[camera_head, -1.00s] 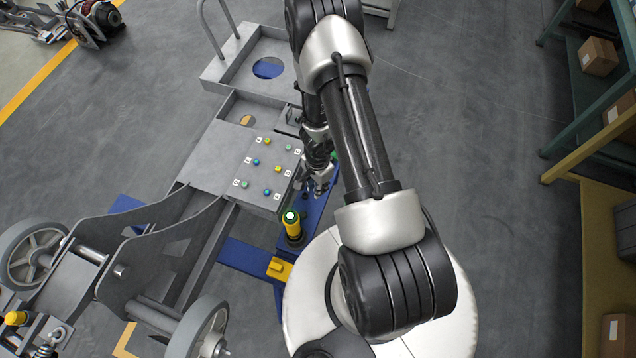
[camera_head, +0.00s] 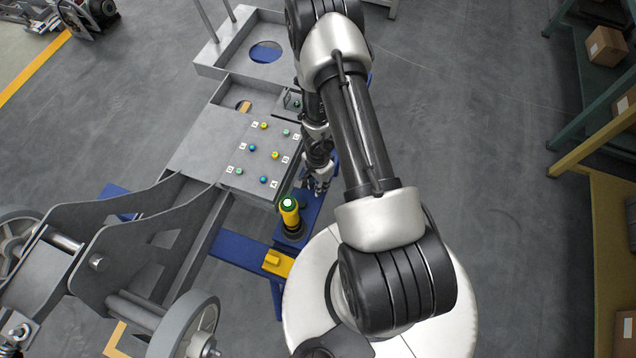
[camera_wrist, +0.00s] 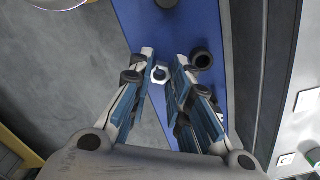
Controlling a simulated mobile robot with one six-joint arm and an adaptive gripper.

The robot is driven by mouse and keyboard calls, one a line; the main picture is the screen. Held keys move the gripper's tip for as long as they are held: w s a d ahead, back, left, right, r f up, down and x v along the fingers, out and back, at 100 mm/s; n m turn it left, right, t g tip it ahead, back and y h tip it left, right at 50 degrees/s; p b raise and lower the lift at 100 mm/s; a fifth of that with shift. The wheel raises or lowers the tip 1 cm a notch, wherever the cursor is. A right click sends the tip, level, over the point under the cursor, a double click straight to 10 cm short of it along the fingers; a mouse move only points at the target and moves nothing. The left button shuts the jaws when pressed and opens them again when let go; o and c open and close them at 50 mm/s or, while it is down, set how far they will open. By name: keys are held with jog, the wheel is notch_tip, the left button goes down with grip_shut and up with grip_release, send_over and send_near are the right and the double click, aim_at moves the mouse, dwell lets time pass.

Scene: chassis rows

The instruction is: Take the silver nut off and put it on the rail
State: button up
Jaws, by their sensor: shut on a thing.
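My gripper (camera_head: 320,184) hangs over the blue rail (camera_head: 311,211), beside the grey panel, in the head view. In the wrist view my gripper (camera_wrist: 164,60) has its fingertips on either side of a silver nut (camera_wrist: 160,74) with a dark centre, and is shut on it. The nut appears over the left edge of the blue rail (camera_wrist: 222,45); its height above the rail is unclear. A dark round piece (camera_wrist: 202,59) sits on the rail just right of the fingers. The nut cannot be made out in the head view.
The grey panel (camera_head: 213,147) carries several small coloured fittings. A yellow post with a green top (camera_head: 289,210) stands on the rail near my base. A yellow block (camera_head: 277,263) is below it. A wheeled chassis (camera_head: 150,240) fills the lower left.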

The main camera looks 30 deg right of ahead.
jog(key=shift+f+b, duration=0.5)
jog(key=shift+b, duration=0.05)
jog(key=o, duration=1)
jog(key=shift+c, duration=0.2)
jog(key=shift+r, duration=0.15)
